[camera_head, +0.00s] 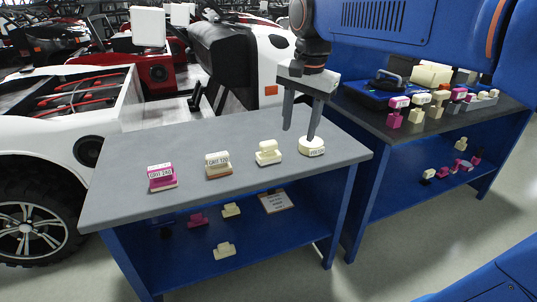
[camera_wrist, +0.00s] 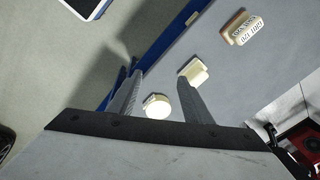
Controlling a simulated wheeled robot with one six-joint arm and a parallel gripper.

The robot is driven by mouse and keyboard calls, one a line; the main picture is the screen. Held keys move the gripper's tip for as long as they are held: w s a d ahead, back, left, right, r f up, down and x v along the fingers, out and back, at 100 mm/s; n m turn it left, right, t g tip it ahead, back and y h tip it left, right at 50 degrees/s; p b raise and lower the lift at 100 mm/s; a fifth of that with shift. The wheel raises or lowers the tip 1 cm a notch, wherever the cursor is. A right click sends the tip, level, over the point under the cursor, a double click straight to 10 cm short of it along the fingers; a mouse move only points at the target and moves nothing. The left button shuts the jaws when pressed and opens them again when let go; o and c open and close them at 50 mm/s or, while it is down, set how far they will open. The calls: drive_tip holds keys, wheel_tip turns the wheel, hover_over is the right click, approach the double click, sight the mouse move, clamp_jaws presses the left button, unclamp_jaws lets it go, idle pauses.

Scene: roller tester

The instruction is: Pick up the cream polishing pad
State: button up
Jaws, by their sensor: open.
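A round cream pad (camera_head: 311,147) with a dark-lettered label on its side lies near the right end of the grey bench top (camera_head: 235,143). In the wrist view the round pad (camera_wrist: 156,106) shows between my fingers, towards their bases. My gripper (camera_head: 299,132) is open, fingers pointing down, just above and slightly left of the pad in the head view. Nothing is held. In the wrist view my gripper's fingers (camera_wrist: 160,77) stand well apart.
A cream block (camera_head: 268,152) sits left of the pad, then a cream-and-brown sanding block (camera_head: 218,164) and a magenta block (camera_head: 161,176). A blue shelf (camera_head: 240,225) below holds several blocks and a card. A second bench (camera_head: 430,125) at right carries more blocks and a blue case.

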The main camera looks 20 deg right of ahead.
sight(268, 142)
drive_tip(key=w+a+r+m+g, duration=0.1)
drive_tip(key=w+a+r+m, duration=0.15)
drive_tip(key=w, duration=0.35)
drive_tip(key=w+a+r+m+g, duration=0.1)
drive_tip(key=w+r+m, duration=0.25)
drive_tip(key=w, duration=0.25)
drive_tip(key=shift+m, duration=0.4)
wheel_tip(268, 142, down, 12)
drive_tip(key=shift+w+a+f, duration=0.1)
drive_tip(key=shift+f, duration=0.1)
drive_tip(key=shift+a+f, duration=0.15)
drive_tip(key=shift+f, duration=1.2)
drive_tip(key=shift+a+f, duration=0.15)
drive_tip(key=shift+f, duration=1.15)
clamp_jaws()
